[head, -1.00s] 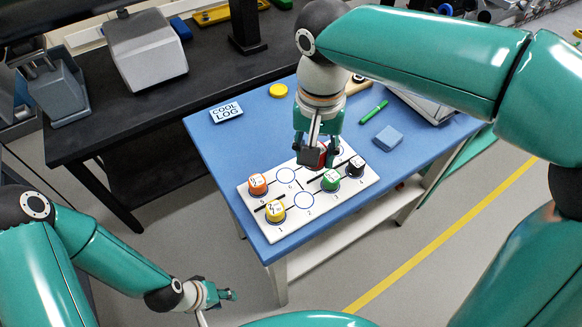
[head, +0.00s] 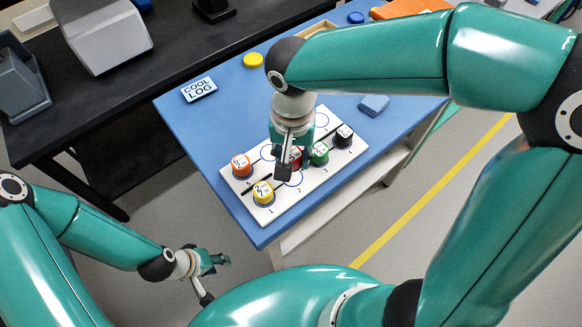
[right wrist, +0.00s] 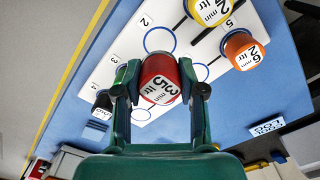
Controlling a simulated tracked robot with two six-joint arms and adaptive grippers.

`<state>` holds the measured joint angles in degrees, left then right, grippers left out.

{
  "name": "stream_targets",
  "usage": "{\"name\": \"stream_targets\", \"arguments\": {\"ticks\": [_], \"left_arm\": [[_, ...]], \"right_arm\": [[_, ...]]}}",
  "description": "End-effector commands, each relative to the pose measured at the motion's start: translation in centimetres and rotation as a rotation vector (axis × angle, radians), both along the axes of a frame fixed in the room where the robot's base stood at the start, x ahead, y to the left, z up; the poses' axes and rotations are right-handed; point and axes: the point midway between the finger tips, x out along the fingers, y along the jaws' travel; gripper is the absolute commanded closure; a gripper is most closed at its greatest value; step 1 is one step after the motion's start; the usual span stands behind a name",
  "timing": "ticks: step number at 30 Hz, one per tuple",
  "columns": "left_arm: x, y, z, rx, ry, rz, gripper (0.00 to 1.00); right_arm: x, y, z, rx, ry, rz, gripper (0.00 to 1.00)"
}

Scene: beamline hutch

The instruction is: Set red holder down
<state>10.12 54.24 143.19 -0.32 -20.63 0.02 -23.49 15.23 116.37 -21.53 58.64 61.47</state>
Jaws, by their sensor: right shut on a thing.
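The red holder (head: 296,155) has a white label and is clasped between the fingers of my right gripper (head: 290,166). In the right wrist view the red holder (right wrist: 158,82) sits between both fingertips, label facing the camera. It is over the white numbered board (head: 254,211), close to the empty circle 2 (right wrist: 160,39); I cannot tell its height above the board. On the board stand a yellow holder (head: 263,194) at 1, a green holder (head: 319,154) at 3, a black holder (head: 343,137) and an orange holder (head: 241,166) at 5. My left gripper (head: 214,266) looks open and empty, off the table.
The board lies on a blue table (head: 190,124). A COOL LOG card (head: 199,89), a yellow disc (head: 253,60) and a blue block (head: 374,104) lie beyond it. The green holder stands close beside the right gripper. A black bench (head: 95,100) is at left.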

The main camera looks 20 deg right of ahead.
Motion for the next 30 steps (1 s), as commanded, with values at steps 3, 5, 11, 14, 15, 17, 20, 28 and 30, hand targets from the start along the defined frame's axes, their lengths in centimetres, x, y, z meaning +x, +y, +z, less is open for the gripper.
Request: {"name": "stream_targets", "arguments": {"ticks": [3, 5, 11, 14, 15, 17, 20, 28, 30], "left_arm": [[0.0, 0.0, 0.0, 0.0, 0.0, 0.0, 0.6], [0.0, 0.0, 0.0, 0.0, 0.0, 0.0, 0.6], [0.0, 0.0, -0.1, 0.0, -0.001, 0.0, 0.6], [0.0, 0.0, -0.2, 0.0, -0.001, 0.0, 0.6], [0.0, 0.0, -0.2, 0.0, -0.001, 0.0, 0.6], [0.0, 0.0, -0.2, 0.0, -0.001, 0.0, 0.6], [0.0, 0.0, -0.2, 0.0, -0.001, 0.0, 0.6], [0.0, 0.0, -0.4, 0.0, 0.0, 0.0, 0.6], [0.0, 0.0, -0.4, 0.0, 0.0, 0.0, 0.6]], "right_arm": [[0.1, 0.0, -1.0, -0.001, 0.0, 0.0, 0.97], [0.0, 0.0, -1.3, 0.0, 0.001, 0.0, 0.97], [0.0, 0.0, -3.9, -0.002, 0.004, 0.001, 0.97], [0.0, 0.0, -5.0, -0.001, 0.002, 0.001, 0.97], [0.0, 0.0, -5.3, -0.001, 0.002, 0.002, 0.97], [0.0, 0.0, -5.4, -0.001, 0.0, 0.002, 0.97], [0.0, 0.1, -5.4, 0.0, -0.001, 0.002, 0.97], [0.0, 0.1, -5.5, 0.0, 0.0, 0.002, 0.51], [0.0, 0.1, -5.5, 0.0, 0.0, 0.002, 0.39]]}}
